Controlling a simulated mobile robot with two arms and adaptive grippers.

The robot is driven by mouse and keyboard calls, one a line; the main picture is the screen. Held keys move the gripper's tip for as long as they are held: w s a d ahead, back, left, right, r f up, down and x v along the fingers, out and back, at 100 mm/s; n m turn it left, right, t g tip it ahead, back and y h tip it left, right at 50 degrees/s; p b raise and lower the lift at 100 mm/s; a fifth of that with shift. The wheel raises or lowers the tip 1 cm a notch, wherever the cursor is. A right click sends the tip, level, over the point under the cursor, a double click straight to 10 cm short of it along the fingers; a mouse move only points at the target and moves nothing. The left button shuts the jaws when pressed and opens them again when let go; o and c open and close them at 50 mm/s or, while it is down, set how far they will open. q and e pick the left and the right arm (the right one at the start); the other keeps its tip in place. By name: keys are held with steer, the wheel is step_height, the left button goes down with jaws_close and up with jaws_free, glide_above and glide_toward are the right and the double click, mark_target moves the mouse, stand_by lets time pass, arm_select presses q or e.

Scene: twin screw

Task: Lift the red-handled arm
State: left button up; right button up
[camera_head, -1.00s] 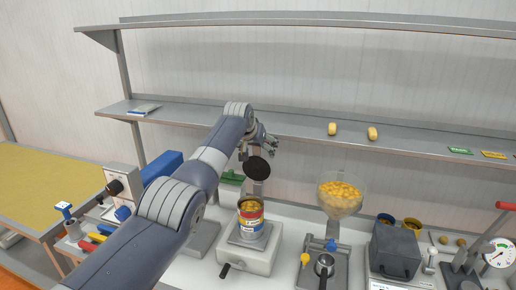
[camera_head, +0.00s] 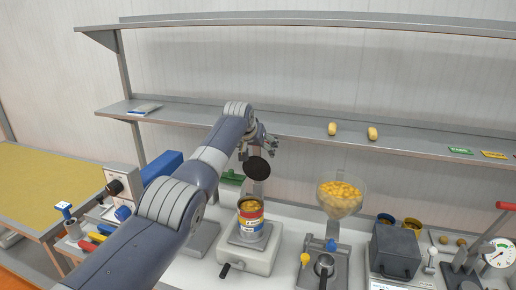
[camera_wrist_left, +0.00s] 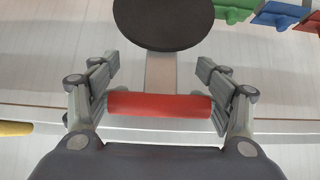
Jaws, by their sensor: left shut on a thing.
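My left gripper (camera_head: 268,146) is raised in front of the lower wall shelf. In the left wrist view the gripper (camera_wrist_left: 160,100) is shut on a red handle (camera_wrist_left: 160,104), which lies crosswise between its two fingers. A grey bar (camera_wrist_left: 161,72) runs from the handle toward a dark round disc (camera_wrist_left: 165,20). In the head view the disc (camera_head: 258,169) hangs beside the gripper, above an open can (camera_head: 250,214) on a grey base. The red handle is hidden there by the gripper. My right gripper is not in view.
A hopper of yellow pieces (camera_head: 341,197) and a dark grey box (camera_head: 394,250) stand right of the can. Another red-handled lever (camera_head: 505,206) is at the far right. The lower shelf (camera_head: 300,128) runs close behind my left gripper.

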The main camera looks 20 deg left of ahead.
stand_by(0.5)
arm_select(q)
steer(key=o, duration=1.7)
steer(key=shift+r, duration=0.1)
steer(key=shift+v, duration=6)
